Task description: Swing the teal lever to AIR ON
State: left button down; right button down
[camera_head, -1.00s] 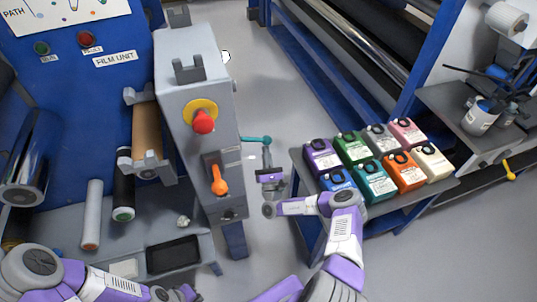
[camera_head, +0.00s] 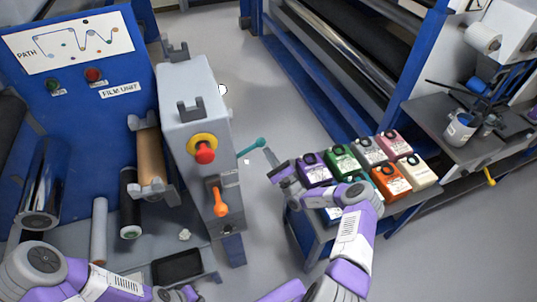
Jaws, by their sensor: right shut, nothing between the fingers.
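The teal lever (camera_head: 251,147) sticks out from the right side of the grey machine box (camera_head: 186,92), its round tip pointing right and slightly up in the head view. My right gripper (camera_head: 274,166) is shut and empty, just below and right of the lever's tip. They look close, but I cannot tell whether they touch. No AIR ON lettering is readable from here. My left gripper (camera_head: 178,293) shows only partly at the bottom edge, and its jaws cannot be made out.
An orange handle (camera_head: 220,203) and a red button (camera_head: 205,153) are on the box's front. Several coloured cartridges (camera_head: 390,181) stand on a side table close to my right arm. Film rollers (camera_head: 151,161) are left of the box. Grey floor is open behind the lever.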

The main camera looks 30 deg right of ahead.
jog(key=shift+r+n+g+y+p, duration=0.4)
jog(key=shift+r+n+y+p, duration=0.3)
jog(key=shift+n, duration=0.4)
jog(key=shift+a+r, duration=0.1)
jog(key=shift+r, duration=0.05)
jog(key=w+d+f+b+v, duration=0.1)
jog(key=b+v, duration=0.3)
jog(key=v, duration=0.9)
jog(key=shift+w+d+f, duration=0.2)
jog(key=shift+w+f, duration=0.05)
jog(key=shift+f, duration=0.45)
